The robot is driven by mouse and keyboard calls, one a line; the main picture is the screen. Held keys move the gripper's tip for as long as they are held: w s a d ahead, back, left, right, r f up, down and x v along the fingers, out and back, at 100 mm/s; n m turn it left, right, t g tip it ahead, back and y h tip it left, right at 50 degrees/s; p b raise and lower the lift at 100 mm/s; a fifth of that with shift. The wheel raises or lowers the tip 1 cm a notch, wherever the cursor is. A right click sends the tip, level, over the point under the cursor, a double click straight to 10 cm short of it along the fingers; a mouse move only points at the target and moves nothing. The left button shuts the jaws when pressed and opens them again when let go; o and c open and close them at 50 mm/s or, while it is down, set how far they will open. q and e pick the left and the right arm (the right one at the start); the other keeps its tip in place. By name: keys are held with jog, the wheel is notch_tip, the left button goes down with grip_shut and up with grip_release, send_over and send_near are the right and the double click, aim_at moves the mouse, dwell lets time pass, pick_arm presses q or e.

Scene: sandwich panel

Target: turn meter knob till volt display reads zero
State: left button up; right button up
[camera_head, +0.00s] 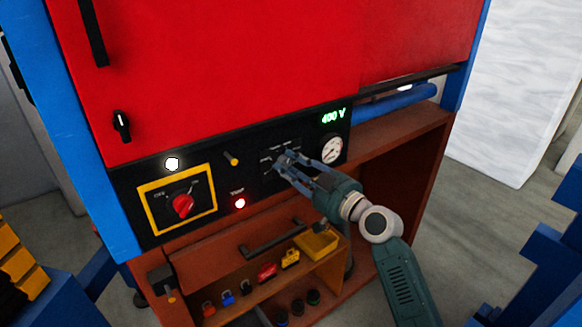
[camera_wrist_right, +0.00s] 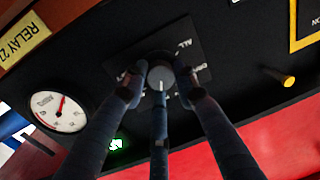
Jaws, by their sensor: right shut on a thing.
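The meter knob (camera_wrist_right: 161,77) is a dark round knob with a white pointer line, on a black plate with lettering around it. My right gripper (camera_wrist_right: 160,75) has its fingers around the knob and is shut on it. In the head view my right gripper (camera_head: 284,160) reaches the panel from the lower right and largely hides the knob. The volt display (camera_head: 333,116) shows green digits that look like 400 V. My left gripper is not in view.
A round dial gauge (camera_head: 331,149) sits below the display. A red rotary switch (camera_head: 183,205) on a yellow-framed plate, a white lamp (camera_head: 172,163), a yellow peg (camera_head: 231,159) and a lit red lamp (camera_head: 240,203) are to the left. An open drawer with coloured padlocks (camera_head: 267,271) lies below.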

jog(key=m+b, duration=0.1)
jog(key=m, duration=0.2)
jog(key=shift+m, duration=0.3)
jog(key=m, duration=0.4)
jog(key=shift+r+m+t, duration=0.1)
jog(key=shift+m+t, duration=0.2)
jog(key=shift+m, duration=0.1)
jog(key=o, duration=1.1)
jog(key=shift+o, duration=0.2)
